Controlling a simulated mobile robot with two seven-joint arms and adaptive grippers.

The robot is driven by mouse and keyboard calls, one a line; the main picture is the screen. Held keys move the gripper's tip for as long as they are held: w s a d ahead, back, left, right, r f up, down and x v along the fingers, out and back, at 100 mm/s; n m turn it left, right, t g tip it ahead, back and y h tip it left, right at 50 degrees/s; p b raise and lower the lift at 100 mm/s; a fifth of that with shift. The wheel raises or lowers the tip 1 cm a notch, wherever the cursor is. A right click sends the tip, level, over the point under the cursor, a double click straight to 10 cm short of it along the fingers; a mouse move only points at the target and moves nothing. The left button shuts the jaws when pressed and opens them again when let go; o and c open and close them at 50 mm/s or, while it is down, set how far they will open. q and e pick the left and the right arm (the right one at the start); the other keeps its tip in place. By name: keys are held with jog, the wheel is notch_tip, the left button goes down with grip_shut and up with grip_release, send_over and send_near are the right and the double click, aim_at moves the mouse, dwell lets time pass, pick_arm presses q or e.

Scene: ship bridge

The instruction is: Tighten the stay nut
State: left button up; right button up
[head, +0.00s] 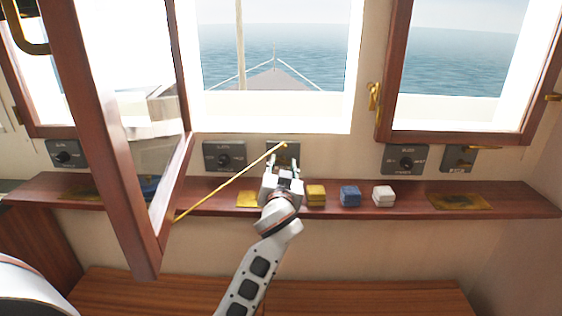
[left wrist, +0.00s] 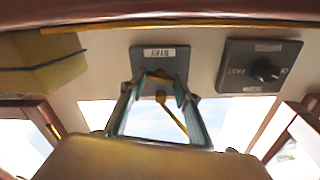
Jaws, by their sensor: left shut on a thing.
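My left gripper (head: 283,172) reaches up from below to a dark plate (head: 289,152) on the wall under the middle window. It is shut on a small brass piece that I take for the stay nut (left wrist: 161,96), seen between the fingers in the left wrist view. The nut is mostly hidden by the gripper in the head view. A thin brass stay rod (head: 225,185) slants from the open left window sash (head: 110,130) up to the plate, its upper end just above the fingers. My right gripper is not in view.
A wooden shelf (head: 400,202) runs below the plates. Yellow (head: 316,195), blue (head: 350,196) and white (head: 384,196) blocks stand right of my gripper. Knob panels (head: 224,156) (head: 406,159) are on the wall. The open sash blocks the left; the shelf between white block and right-hand brass plate (head: 458,201) is clear.

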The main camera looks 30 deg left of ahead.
pick_arm(q)
jog(key=m+p, duration=0.2)
jog(key=shift+r+m, duration=0.2)
jog(key=shift+m, duration=0.2)
jog(key=shift+m+p, duration=0.5)
jog(key=m+p, duration=0.4)
jog(key=m, duration=0.1)
jog(key=shift+f, duration=0.2)
jog(key=m+p, duration=0.2)
jog(key=m, duration=0.1)
jog(key=shift+d+m, duration=0.1)
jog(key=shift+m, duration=0.3)
jog(key=shift+m+p, duration=0.3)
jog(key=shift+f+m+p, duration=0.1)
jog(key=shift+m+p, duration=0.3)
jog(key=shift+m, duration=0.4)
jog(key=shift+f+m, duration=0.1)
jog(key=shift+m, duration=0.2)
